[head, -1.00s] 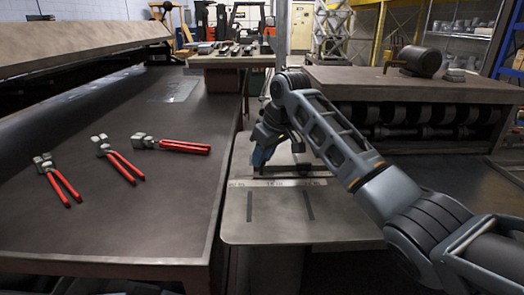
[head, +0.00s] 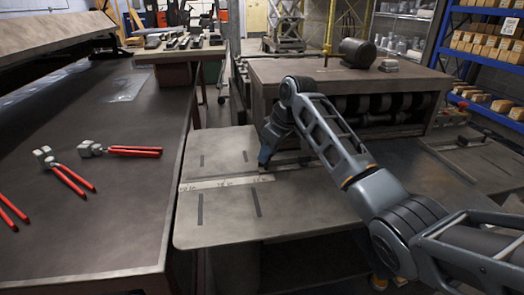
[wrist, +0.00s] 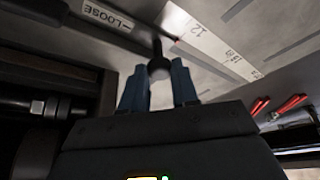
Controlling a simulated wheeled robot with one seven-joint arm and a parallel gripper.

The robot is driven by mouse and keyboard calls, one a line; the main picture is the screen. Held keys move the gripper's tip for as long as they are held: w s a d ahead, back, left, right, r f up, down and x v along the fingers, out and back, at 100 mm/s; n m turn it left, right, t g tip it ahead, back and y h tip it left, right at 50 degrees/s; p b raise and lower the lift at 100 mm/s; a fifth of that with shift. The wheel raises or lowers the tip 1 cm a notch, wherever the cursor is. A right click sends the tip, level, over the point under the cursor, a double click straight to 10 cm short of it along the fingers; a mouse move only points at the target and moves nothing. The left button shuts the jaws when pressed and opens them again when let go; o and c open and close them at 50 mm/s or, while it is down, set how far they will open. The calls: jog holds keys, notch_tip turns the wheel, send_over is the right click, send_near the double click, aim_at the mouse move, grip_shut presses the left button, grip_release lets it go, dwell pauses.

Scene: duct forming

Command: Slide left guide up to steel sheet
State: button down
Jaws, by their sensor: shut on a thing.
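My gripper (head: 264,160) is low over the grey feed table (head: 225,225), near the right end of the pale ruled scale (head: 225,181). In the wrist view its blue fingers (wrist: 158,85) are shut on a dark round-ended knob (wrist: 158,66) on a thin stem. The scale also shows there (wrist: 212,40), beside a label reading LOOSE (wrist: 108,17). The left guide's body is mostly hidden by my arm, and I cannot make it out for sure. A pale sheet-like rectangle (head: 125,86) lies on the left bench; I cannot tell whether it is the steel sheet.
Red-handled pliers (head: 70,180) lie on the dark left bench (head: 90,235). A roller machine (head: 345,90) with a dark motor (head: 357,52) on top stands behind my arm. Blue shelving (head: 480,60) holds boxes at right. The table's front left is clear.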

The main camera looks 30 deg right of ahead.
jog(key=shift+d, duration=0.15)
jog(key=c, duration=0.9)
grip_release()
jog(key=shift+b+v, duration=0.4)
jog(key=shift+v, duration=3.5)
jog(key=shift+s, duration=0.1)
